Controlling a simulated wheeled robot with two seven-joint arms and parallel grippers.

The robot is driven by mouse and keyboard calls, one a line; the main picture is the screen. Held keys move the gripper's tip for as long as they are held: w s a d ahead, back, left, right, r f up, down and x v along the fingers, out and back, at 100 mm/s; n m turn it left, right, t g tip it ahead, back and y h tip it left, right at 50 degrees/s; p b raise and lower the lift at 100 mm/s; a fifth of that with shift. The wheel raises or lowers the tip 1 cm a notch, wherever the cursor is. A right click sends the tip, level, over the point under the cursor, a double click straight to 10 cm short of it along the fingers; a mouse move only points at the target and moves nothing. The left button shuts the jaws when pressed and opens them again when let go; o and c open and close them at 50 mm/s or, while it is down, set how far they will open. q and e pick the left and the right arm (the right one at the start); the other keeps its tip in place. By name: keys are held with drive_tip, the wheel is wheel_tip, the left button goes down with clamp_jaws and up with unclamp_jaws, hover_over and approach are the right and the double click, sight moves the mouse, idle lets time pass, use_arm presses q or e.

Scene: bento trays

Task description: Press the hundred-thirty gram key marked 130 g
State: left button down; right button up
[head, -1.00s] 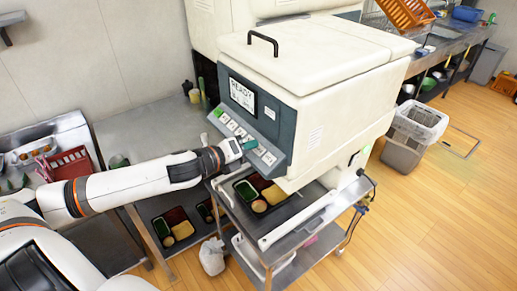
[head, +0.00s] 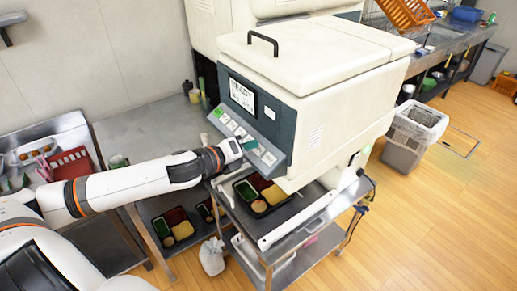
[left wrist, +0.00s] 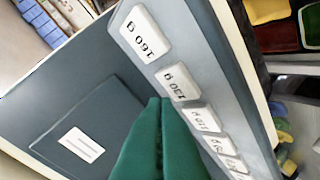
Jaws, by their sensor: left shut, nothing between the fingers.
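The rice machine's sloped key panel (head: 238,122) faces me in the head view, with a row of pale keys below a lit screen reading READY. In the left wrist view the key marked 130 g (left wrist: 180,83) lies just beyond my fingertips, between the 160 g key (left wrist: 145,34) and a smaller-looking key (left wrist: 203,120). My left gripper (left wrist: 160,101) is shut and empty, its green fingers together. Its tips overlap the near edge of the 130 g key in the picture; I cannot tell whether they touch it. In the head view the left gripper (head: 246,147) is at the panel and hides some keys.
A dark bento tray (head: 246,191) with coloured compartments sits under the machine on a steel cart. More trays lie on the lower shelf to the left. A grey bin (head: 402,155) stands at the right on open wooden floor.

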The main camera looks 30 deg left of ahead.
use_arm(q)
drive_tip(key=shift+f, duration=0.1)
idle(0.3)
drive_tip(key=shift+w+d+f, duration=0.1)
drive_tip(key=shift+w+f, duration=0.1)
drive_tip(key=shift+f, duration=0.1)
drive_tip(key=shift+w+f, duration=0.15)
drive_tip(key=shift+f, duration=0.2)
idle(0.7)
idle(0.3)
drive_tip(key=shift+s+r+p, duration=0.4)
drive_tip(key=shift+r+p, duration=0.05)
drive_tip(key=shift+r, duration=0.3)
drive_tip(key=shift+s+a+r+p, duration=0.2)
drive_tip(key=shift+s+r+p, duration=0.2)
drive_tip(key=shift+r+p, duration=0.3)
drive_tip(key=shift+s+a+r+p, duration=0.15)
drive_tip(key=shift+s+r+p, duration=0.2)
drive_tip(key=shift+r+p, duration=0.35)
drive_tip(key=shift+s+a+r+p, duration=0.2)
drive_tip(key=shift+s+r+p, duration=0.2)
drive_tip(key=shift+r+p, duration=0.25)
